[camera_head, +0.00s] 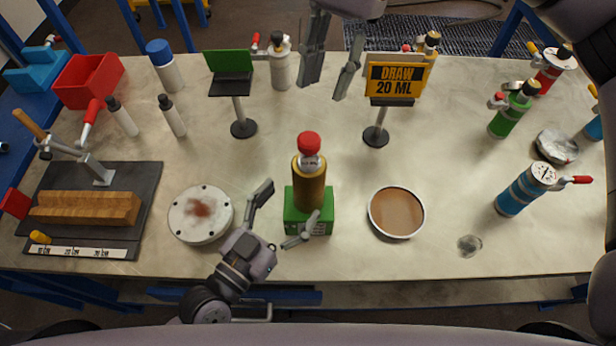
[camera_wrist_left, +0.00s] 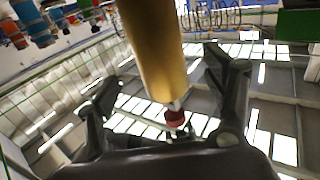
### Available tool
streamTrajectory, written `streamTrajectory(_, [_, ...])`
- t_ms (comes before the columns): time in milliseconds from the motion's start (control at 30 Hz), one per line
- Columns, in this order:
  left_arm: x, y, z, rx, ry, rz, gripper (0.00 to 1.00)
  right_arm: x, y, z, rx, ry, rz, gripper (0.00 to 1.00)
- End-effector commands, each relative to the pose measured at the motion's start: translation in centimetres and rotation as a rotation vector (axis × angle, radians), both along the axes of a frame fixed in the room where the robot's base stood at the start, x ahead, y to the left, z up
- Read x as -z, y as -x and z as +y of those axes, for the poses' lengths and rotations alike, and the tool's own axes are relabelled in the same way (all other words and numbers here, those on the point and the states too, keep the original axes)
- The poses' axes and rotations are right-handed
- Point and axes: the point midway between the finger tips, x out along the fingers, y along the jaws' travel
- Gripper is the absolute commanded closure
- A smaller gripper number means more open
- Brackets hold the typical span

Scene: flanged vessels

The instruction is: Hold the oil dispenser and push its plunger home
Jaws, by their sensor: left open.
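The oil dispenser (camera_head: 310,185) is an amber cylinder standing upright on a green block (camera_head: 321,226). A pale collar and the red plunger knob (camera_head: 309,142) top it. In the left wrist view the amber body (camera_wrist_left: 152,45) shows upside down, with a short pale stem and the red knob (camera_wrist_left: 175,118) at its end. My left gripper (camera_head: 283,212) is open at the dispenser's lower left, one finger left of it and the other in front of the green block. Contact cannot be told. My right gripper (camera_head: 325,88) is open and empty, above and behind the dispenser.
A round white flange (camera_head: 201,213) lies left of my left gripper, and a brown-filled dish (camera_head: 397,212) lies right of the dispenser. A "DRAW 20 ML" sign (camera_head: 395,80) and a green sign (camera_head: 229,64) stand behind. A blue bottle (camera_head: 522,192) stands at right.

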Motion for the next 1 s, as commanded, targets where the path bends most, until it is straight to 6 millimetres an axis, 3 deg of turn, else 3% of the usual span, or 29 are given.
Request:
streamTrajectory(200, [-0.2, -3.4, -2.3, -0.001, 0.002, -0.003, 0.25, 0.0, 0.0, 0.0, 0.0, 0.0, 0.0, 0.67])
streamTrajectory(400, [-0.1, -5.2, -3.4, -0.001, 0.0, -0.001, 0.25, 0.0, 0.0, 0.0, 0.0, 0.0, 0.0, 0.67])
streamTrajectory(800, [0.0, -5.6, -3.7, 0.0, -0.001, 0.0, 0.25, 0.0, 0.0, 0.0, 0.0, 0.0, 0.0, 0.67])
streamTrajectory(1000, [0.0, -5.6, -3.7, 0.0, -0.001, -0.001, 0.39, 0.0, 0.0, 0.0, 0.0, 0.0, 0.0, 0.67])
